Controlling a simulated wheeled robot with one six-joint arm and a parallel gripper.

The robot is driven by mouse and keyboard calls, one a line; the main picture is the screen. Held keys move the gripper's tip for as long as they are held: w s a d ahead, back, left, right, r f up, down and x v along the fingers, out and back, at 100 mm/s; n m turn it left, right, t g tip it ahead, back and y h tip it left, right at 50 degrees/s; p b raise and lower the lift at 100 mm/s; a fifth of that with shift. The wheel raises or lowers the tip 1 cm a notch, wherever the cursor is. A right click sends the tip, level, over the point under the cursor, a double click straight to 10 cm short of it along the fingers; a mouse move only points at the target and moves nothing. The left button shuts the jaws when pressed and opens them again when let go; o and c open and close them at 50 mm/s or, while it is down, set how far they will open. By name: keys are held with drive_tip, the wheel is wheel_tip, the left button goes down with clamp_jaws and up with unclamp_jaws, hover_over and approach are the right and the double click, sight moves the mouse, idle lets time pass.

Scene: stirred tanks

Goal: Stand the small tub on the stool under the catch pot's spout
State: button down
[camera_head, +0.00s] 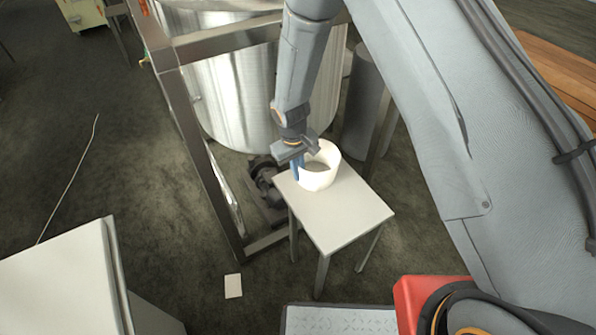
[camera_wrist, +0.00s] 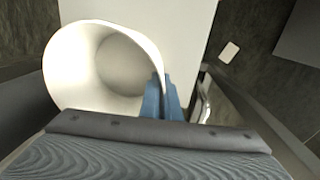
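The small tub (camera_head: 325,178) is white, round and open-topped. It is upright at the far end of the pale stool (camera_head: 350,222), seemingly resting on its top. My gripper (camera_head: 298,167) is at the tub's left side in the head view. In the wrist view the tub (camera_wrist: 75,70) fills the left, and my blue fingers (camera_wrist: 162,100) are close together at its rim, seemingly with the wall pinched between them. The stool top (camera_wrist: 185,35) shows behind it. I cannot make out the catch pot or its spout; my arm covers part of that area.
A large steel tank (camera_head: 230,95) stands in a metal frame (camera_head: 195,135) behind the stool. A dark machine (camera_head: 264,178) sits low beside the stool. A white cabinet (camera_head: 60,280) is at lower left. Dark floor between cabinet and frame is mostly clear, with a paper sheet (camera_head: 233,286).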

drive_tip(key=c, duration=2.4)
unclamp_jaws()
drive_tip(key=shift+f, duration=0.1)
drive_tip(key=o, duration=0.4)
wheel_tip(320, 180, up, 12)
drive_tip(key=shift+s+a, duration=0.3)
drive_tip(key=shift+a, duration=0.15)
drive_tip(key=shift+d+r, duration=0.1)
drive_tip(key=shift+r, duration=0.15)
